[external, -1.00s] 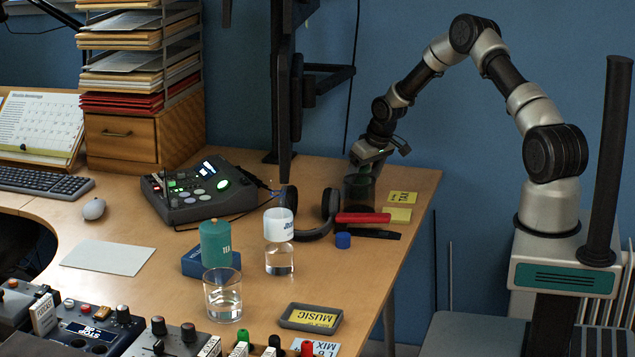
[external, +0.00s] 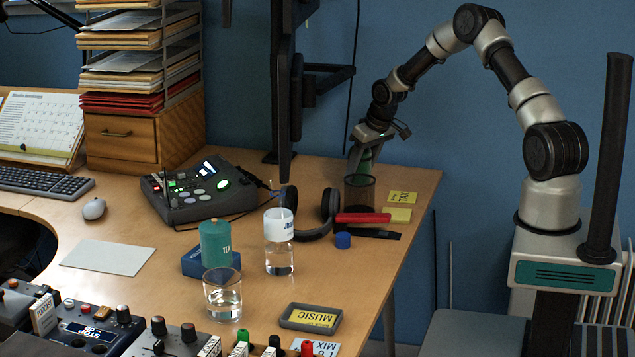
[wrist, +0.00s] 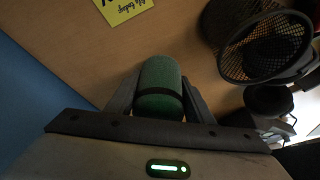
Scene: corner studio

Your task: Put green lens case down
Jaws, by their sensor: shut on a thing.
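The green lens case (wrist: 160,80) is a rounded green cylinder with a dark band, held between the two fingers of my gripper (wrist: 158,98) in the wrist view. In the external view my gripper (external: 366,152) is at the back right of the desk, with a bit of the green case (external: 365,158) showing between its fingers. It is just above and behind the dark mesh pen cup (external: 359,195) as seen from there. In the wrist view the case is left of the cup (wrist: 232,62) and apart from it in the picture.
Black headphones (external: 327,212) lie left of the cup. A wall is close behind. Bare desk (external: 412,178) shows right of the cup.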

